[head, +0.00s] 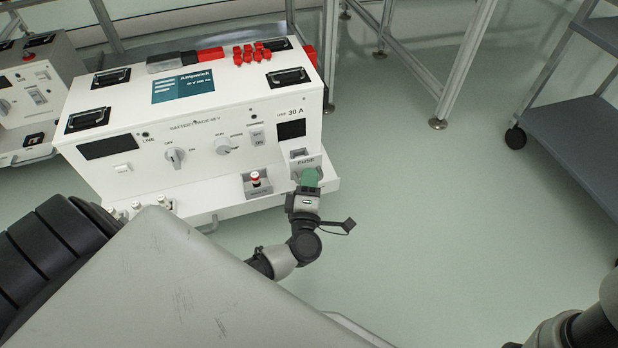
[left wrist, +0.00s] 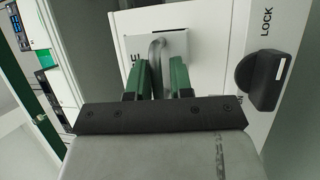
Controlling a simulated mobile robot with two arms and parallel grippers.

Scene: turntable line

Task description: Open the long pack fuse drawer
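The long white pack (head: 200,110) stands ahead in the head view, its controls facing me. Its fuse drawer (head: 300,156), a small grey front marked FUSE, is at the lower right of that face. My left gripper (head: 308,178), with green fingers, is at this drawer and hides part of it. In the left wrist view, the left gripper (left wrist: 163,80) has its fingers apart, with the grey bar handle (left wrist: 157,58) between them. A narrow gap seems to show beside the handle. The drawer front (left wrist: 135,44) looks flush with the panel.
A black knob (left wrist: 262,80) beside the word LOCK is right of the fingers in the wrist view. A red button (head: 255,177) sits left of the drawer. Another white unit (head: 30,85) stands left. A grey cart (head: 575,135) stands right, with open floor between.

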